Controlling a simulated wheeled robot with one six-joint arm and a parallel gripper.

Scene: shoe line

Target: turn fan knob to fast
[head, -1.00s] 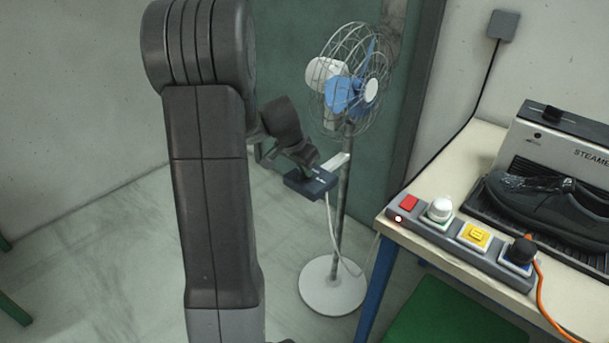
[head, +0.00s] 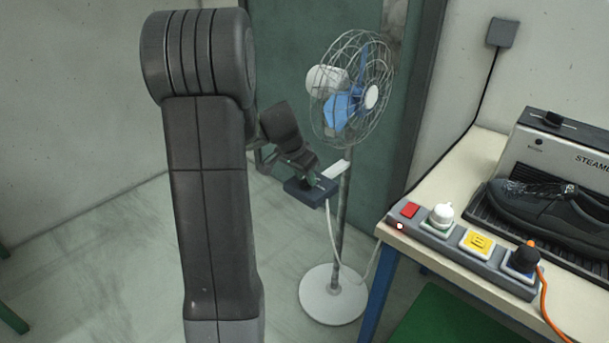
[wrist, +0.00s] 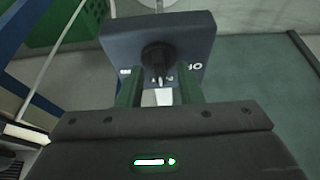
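The standing fan (head: 350,95) has a blue-bladed wire cage on a pole with a round white base. Its dark blue control box (head: 308,192) is mounted on the pole; in the wrist view the box (wrist: 195,45) fills the top middle. The black fan knob (wrist: 157,54) sits on its face with a pale pointer mark, and some white lettering is partly hidden. My gripper (wrist: 160,84) is at the box with its green fingers apart, one on each side below the knob. I see no clear grip on the knob. In the head view my gripper (head: 298,167) is just above the box.
A table (head: 450,155) at the right carries a steamer (head: 570,145) with a black shoe (head: 540,205). A white cable hangs from the control box. Open floor lies left of the fan.

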